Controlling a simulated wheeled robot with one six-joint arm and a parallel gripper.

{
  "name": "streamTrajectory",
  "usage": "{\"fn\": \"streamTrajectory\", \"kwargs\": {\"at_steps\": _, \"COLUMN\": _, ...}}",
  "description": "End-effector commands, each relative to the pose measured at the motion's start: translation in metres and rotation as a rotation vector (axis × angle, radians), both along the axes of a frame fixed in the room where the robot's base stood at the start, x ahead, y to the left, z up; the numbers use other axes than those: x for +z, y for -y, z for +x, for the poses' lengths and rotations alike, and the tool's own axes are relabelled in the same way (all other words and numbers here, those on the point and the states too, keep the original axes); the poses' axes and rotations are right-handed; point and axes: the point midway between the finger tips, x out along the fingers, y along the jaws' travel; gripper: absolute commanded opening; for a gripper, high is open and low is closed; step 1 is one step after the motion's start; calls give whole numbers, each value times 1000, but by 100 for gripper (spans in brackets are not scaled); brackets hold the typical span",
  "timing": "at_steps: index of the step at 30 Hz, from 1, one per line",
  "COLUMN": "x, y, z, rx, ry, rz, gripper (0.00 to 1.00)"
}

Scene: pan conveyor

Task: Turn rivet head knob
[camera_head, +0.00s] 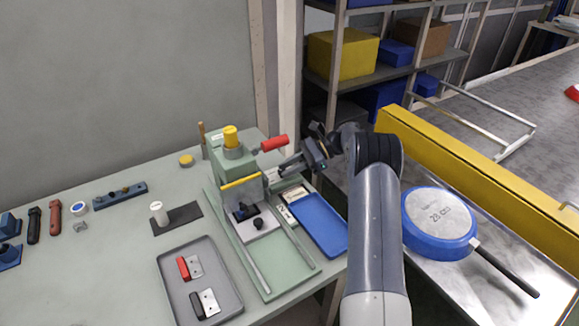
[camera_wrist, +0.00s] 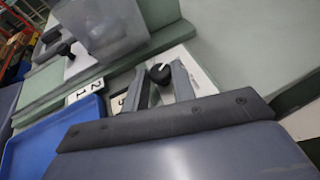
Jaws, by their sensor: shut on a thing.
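The black rivet head knob (camera_wrist: 160,73) with a white pointer mark sits in front of a pale plate (camera_wrist: 195,72) on the press in the wrist view. My gripper (camera_wrist: 161,80) has its two grey fingers on either side of the knob and is shut on it. In the head view my gripper (camera_head: 284,171) reaches from the right to the side of the green press (camera_head: 228,160); the knob is hidden there. The press has a yellow cap (camera_head: 231,137), a red handle (camera_head: 274,143) and a clear guard with a yellow bar (camera_head: 241,182).
A blue tray (camera_head: 320,224) and number cards (camera_head: 296,196) lie below my gripper. A fixture with a black knob (camera_head: 258,223) sits between rails. A grey tray (camera_head: 218,260) holds handled parts. A blue-rimmed pan (camera_head: 438,222) rests on the conveyor at right.

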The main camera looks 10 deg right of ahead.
Motion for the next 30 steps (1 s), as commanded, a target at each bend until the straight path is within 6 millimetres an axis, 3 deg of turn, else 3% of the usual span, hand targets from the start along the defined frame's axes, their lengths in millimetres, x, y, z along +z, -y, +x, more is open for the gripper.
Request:
{"fn": "streamTrajectory", "kwargs": {"at_steps": 12, "x": 0, "y": 0, "z": 0, "rx": 7, "ry": 0, "rz": 1, "gripper": 2}}
{"fn": "streamTrajectory", "kwargs": {"at_steps": 13, "x": 0, "y": 0, "z": 0, "rx": 7, "ry": 0, "rz": 1, "gripper": 26}}
{"fn": "streamTrajectory", "kwargs": {"at_steps": 20, "x": 0, "y": 0, "z": 0, "rx": 6, "ry": 0, "rz": 1, "gripper": 45}}
{"fn": "streamTrajectory", "kwargs": {"at_steps": 30, "x": 2, "y": 6, "z": 1, "rx": 4, "ry": 0, "rz": 0, "gripper": 45}}
